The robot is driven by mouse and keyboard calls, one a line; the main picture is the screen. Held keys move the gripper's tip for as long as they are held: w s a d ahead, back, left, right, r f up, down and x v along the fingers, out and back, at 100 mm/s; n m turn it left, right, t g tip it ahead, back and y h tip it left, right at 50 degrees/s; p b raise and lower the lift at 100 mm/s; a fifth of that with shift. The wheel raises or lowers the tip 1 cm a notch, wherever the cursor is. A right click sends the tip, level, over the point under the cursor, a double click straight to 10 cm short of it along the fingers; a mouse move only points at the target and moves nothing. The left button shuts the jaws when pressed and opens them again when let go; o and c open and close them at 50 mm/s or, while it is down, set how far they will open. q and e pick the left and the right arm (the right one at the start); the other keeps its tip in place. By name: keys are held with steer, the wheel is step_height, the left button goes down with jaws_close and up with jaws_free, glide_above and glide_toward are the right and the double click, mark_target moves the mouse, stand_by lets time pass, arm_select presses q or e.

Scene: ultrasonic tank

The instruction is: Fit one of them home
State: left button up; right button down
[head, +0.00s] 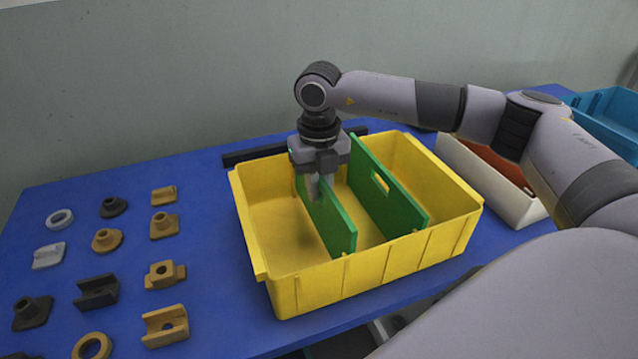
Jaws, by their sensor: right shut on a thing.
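A yellow bin (375,273) stands on the blue table, with two green divider panels inside it. The right-hand divider (392,198) stands upright across the bin and has an oblong hand slot near its top edge. The left-hand divider (335,222) also stands across the bin, to the left of the other and apart from it. My right gripper (318,192) points down into the bin and is shut on the left-hand divider near its far end. The gripper hides part of that panel, and I cannot tell whether its edges sit in the bin's grooves. My left gripper is not in view.
Several brown, dark and grey parts (107,240) lie in rows on the blue table (215,265) at left. A black bar (255,154) lies behind the bin. A white tray with an orange inside (470,165) and a blue bin (612,118) stand at right.

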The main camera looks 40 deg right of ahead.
steer(key=shift+f+b, duration=0.5)
steer(key=shift+f, duration=0.5)
steer(key=c, duration=1)
jaws_free()
steer(key=shift+c, duration=0.2)
steer(key=shift+r, duration=3.55)
